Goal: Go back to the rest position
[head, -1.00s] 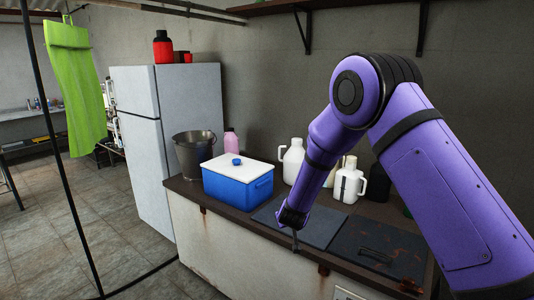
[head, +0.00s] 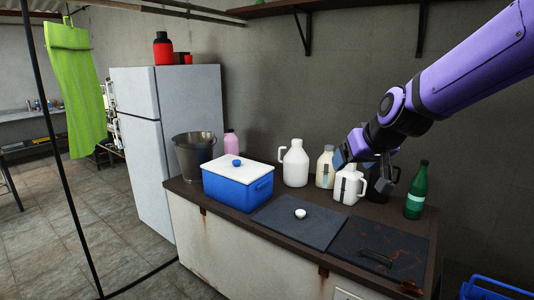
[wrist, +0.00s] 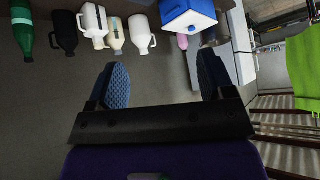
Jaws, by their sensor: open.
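My gripper (head: 362,165) hangs in the air above the right part of the counter, in front of the white jugs in the head view. In the wrist view its two blue-padded fingers (wrist: 163,85) stand wide apart with nothing between them. My arm comes in from the upper right. A small white round object (head: 300,213) rests on the left dark tank lid (head: 278,224). The right lid (head: 375,257) has a dark handle and reddish marks.
A blue box with a white lid (head: 236,187) and a metal bucket (head: 187,158) stand on the counter's left. White jugs (head: 294,165), a black jug and a green bottle (head: 416,190) stand along the back. A fridge (head: 150,140) is at left. A shelf runs above.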

